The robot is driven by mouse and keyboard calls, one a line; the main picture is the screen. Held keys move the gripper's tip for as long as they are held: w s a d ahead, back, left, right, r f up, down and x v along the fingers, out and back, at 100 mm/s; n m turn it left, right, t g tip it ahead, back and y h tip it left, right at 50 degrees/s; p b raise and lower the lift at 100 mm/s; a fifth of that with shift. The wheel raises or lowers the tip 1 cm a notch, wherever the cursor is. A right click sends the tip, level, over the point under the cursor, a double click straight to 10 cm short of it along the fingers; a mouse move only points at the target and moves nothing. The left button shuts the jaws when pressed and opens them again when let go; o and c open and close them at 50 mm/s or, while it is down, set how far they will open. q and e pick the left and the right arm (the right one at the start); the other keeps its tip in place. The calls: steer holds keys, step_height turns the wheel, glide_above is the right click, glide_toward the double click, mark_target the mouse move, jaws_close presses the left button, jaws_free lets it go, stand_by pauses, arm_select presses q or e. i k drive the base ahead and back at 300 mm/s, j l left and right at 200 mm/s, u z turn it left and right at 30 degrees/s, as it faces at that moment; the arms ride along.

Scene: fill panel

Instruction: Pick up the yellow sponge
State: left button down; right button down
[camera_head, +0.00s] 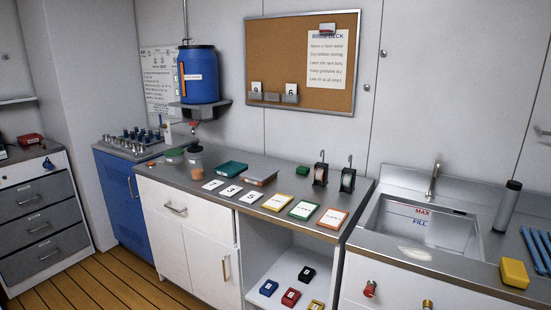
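The yellow sponge (515,273) is a small rounded block. It lies on the steel counter at the front right of the sink (425,232), near the counter's front edge. Nothing touches it from above and its top and front faces show. Neither of my grippers is in the head view.
A dark cylinder (506,206) stands behind the sponge, and blue bars (538,250) lie to its right. The sink basin opens to its left, with a tap (433,180) at the back. Coloured cards (304,210) lie on the left counter. The wooden floor (100,285) shows at lower left.

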mark_target(513, 271)
steer(key=z, duration=1.5)
